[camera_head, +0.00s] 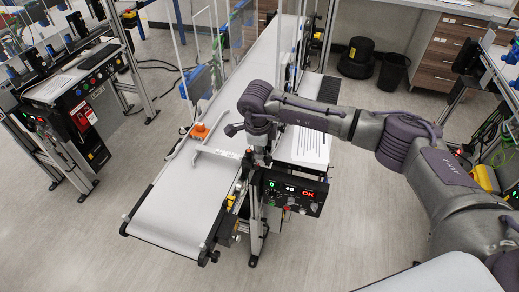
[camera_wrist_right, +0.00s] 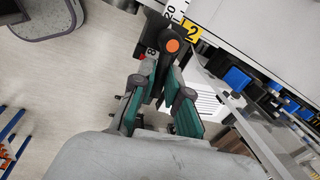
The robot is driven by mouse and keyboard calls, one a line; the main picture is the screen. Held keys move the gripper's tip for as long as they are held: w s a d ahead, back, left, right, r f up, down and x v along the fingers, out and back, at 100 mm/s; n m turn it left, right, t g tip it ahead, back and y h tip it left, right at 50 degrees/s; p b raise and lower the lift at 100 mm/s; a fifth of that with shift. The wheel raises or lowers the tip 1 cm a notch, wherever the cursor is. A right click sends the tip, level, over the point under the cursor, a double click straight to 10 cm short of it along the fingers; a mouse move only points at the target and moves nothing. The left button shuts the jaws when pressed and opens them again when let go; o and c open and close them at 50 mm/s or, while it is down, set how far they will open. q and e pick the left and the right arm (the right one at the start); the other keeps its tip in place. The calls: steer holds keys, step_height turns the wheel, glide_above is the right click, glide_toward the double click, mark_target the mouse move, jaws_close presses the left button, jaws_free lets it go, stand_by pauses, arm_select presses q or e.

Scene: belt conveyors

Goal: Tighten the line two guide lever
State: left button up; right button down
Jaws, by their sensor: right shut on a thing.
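The line two guide lever (camera_wrist_right: 165,62) is black with an orange round cap and stands beside a yellow tag marked "2" (camera_wrist_right: 192,28) in the right wrist view. My right gripper (camera_wrist_right: 160,92) has its green-padded fingers on either side of the lever's lower arm and is shut on it. In the head view my right gripper (camera_head: 257,153) points down at the near right edge of the white belt (camera_head: 178,205), and the lever is mostly hidden there by my wrist. My left gripper is in neither view.
Clear guard panels stand farther along the belt. A machine stand (camera_head: 75,110) is at left; the floor between is clear.

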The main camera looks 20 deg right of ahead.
mark_target(248, 156)
steer(key=shift+a+f+m+b, duration=0.1)
steer(key=shift+f+m+b, duration=0.05)
steer(key=shift+m+b, duration=0.35)
steer(key=m+b, duration=0.3)
steer(key=s+a+m+g+b, duration=0.1)
steer(key=m+b, duration=0.2)
steer(key=b, duration=0.1)
steer(key=a+m+h+b, duration=0.1)
steer(key=m+b, duration=0.2)
steer(key=shift+s+a, duration=0.15)
steer(key=m+b, duration=0.1)
steer(key=m, duration=0.1)
steer(key=a+m+g+b, duration=0.1)
steer(key=m+b, duration=0.1)
steer(key=shift+a+m, duration=0.15)
steer(key=shift+m, duration=0.25)
steer(key=shift+a+m+g+b, duration=0.35)
steer(key=shift+m+b, duration=0.3)
steer(key=shift+m, duration=0.45)
steer(key=shift+w+a+r+m+b, duration=0.1)
steer(key=shift+w+r+m+b, duration=0.1)
steer(key=shift+m, duration=0.35)
steer(key=shift+w+a+r+m+b, duration=0.1)
steer(key=shift+w+m, duration=0.05)
steer(key=shift+m, duration=0.4)
steer(key=shift+g, duration=0.25)
steer(key=c, duration=1.2)
jaws_free()
steer(key=shift+f, duration=0.1)
steer(key=shift+o, duration=0.2)
